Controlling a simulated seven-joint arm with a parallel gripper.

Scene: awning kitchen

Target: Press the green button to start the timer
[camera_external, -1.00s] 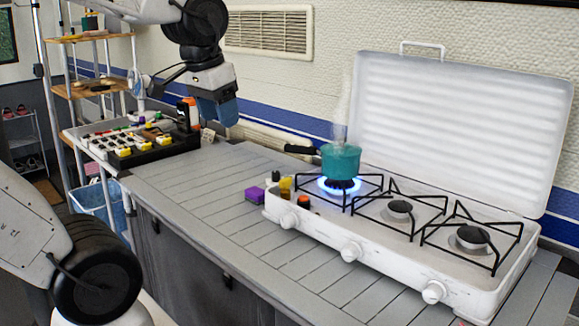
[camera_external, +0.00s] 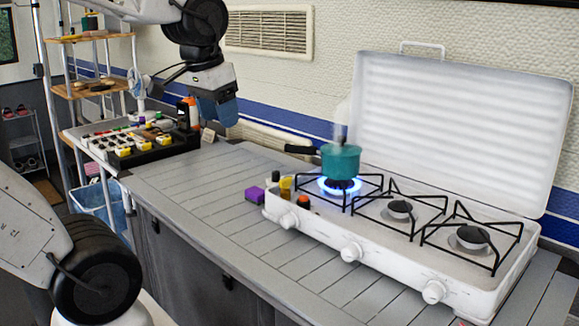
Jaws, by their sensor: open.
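A black control panel (camera_external: 155,151) with rows of small yellow, white, red and dark buttons sits at the far left end of the grey counter. Small green spots show among its controls, but they are too small to tell which is the green button. My gripper (camera_external: 217,113) hangs pointing down, above and to the right of the panel. It is open and appears empty. Its fingertips are hard to make out. It looks apart from the panel.
A white stove (camera_external: 395,260) with an open lid stands on the right. A teal pot (camera_external: 340,163) steams over a lit blue flame. The slatted counter (camera_external: 205,180) between panel and stove is clear.

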